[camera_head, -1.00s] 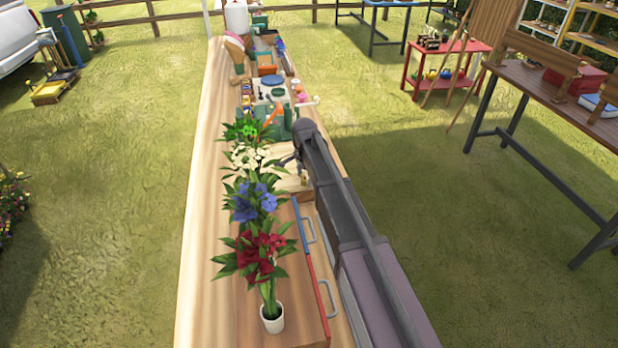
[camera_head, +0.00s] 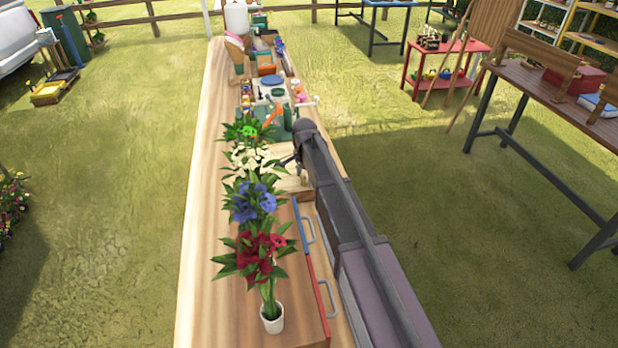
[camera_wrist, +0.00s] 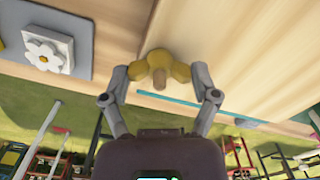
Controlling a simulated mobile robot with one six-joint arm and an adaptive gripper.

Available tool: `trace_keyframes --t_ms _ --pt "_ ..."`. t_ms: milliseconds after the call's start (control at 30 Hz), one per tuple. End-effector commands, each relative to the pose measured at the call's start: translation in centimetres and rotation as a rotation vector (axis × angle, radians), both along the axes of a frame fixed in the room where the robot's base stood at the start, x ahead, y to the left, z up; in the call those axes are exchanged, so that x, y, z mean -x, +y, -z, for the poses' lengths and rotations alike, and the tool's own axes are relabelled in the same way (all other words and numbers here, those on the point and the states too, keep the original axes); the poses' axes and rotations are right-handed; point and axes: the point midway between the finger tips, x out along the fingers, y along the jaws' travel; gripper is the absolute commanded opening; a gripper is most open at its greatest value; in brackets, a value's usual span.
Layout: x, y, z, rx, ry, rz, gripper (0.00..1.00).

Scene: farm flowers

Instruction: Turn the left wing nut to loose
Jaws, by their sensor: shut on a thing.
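The yellow wing nut (camera_wrist: 180,72) shows in the wrist view, its two wings spread around a brown stud end. It sits at the edge of a pale wooden board (camera_wrist: 235,70). My gripper (camera_wrist: 160,75) has one grey finger on each side of it and is shut on its wings. In the head view my gripper (camera_head: 291,160) is small and mostly hidden by my dark arm, beside the white flowers. A small golden piece (camera_head: 304,178) shows near it; I cannot tell whether it is the same nut.
Potted red flowers (camera_head: 262,252), blue flowers (camera_head: 254,203) and white flowers (camera_head: 250,158) line the bench left of my arm. A drawer box with blue and red fronts (camera_head: 324,290) stands beside them. A grey plate with a white flower shape (camera_wrist: 45,52) lies near the nut.

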Motion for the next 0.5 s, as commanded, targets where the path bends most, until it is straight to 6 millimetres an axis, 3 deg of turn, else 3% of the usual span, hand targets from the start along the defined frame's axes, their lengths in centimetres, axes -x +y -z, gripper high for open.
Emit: trace_keyframes --t_ms 467,500 --pt "-0.26 0.45 0.01 -0.008 -0.006 -0.002 0.3" --pt "-0.26 0.45 0.01 -0.008 -0.006 -0.002 0.84"
